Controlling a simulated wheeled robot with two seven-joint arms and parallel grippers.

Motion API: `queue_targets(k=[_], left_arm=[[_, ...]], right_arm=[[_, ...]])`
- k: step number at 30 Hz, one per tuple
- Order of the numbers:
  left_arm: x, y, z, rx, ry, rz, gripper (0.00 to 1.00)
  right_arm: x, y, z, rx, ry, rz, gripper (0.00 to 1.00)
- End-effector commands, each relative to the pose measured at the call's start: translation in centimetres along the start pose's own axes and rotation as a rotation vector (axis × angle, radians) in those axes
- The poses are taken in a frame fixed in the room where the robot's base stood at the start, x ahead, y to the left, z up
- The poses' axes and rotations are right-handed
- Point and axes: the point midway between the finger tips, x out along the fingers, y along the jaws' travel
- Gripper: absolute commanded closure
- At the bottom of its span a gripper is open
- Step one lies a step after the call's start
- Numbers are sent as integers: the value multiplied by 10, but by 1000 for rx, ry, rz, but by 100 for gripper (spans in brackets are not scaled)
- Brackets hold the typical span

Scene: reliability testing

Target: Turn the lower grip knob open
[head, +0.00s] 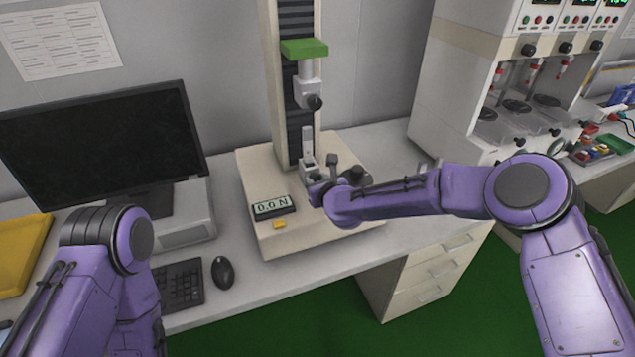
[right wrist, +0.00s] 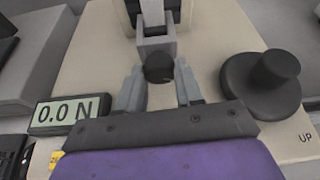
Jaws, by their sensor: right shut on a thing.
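The testing machine's lower grip (head: 308,165) is a small grey block on the pale base, with a light strip standing upright above it. In the right wrist view the grip (right wrist: 155,42) carries a black round knob (right wrist: 158,67) on its near side. My right gripper (head: 319,187) reaches in from the right, low in front of the grip. In the right wrist view its two grey fingers (right wrist: 159,78) are shut on the knob, one on each side. The knob's turn angle cannot be told. My left arm is at the lower left; its gripper is out of view.
The upper grip (head: 308,92) with its own black knob hangs above, under a green block (head: 304,48). A black control knob (right wrist: 262,85) marked UP sits right of my fingers. A force display (head: 273,206) reads 0.0 N at left. A monitor (head: 100,140) stands further left.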

Motion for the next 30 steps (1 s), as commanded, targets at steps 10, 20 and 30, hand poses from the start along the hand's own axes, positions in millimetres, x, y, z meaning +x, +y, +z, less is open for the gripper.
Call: queue_targets(k=[10, 20, 30], left_arm=[[8, 1, 4, 0, 0, 0, 35], [22, 2, 9, 0, 0, 0, 35], [30, 3, 12, 0, 0, 0, 35]], right_arm=[[1, 2, -2, -163, -1, -67, 95], [1, 4, -3, -388, -1, -160, 95], [1, 4, -2, -530, 0, -220, 95]])
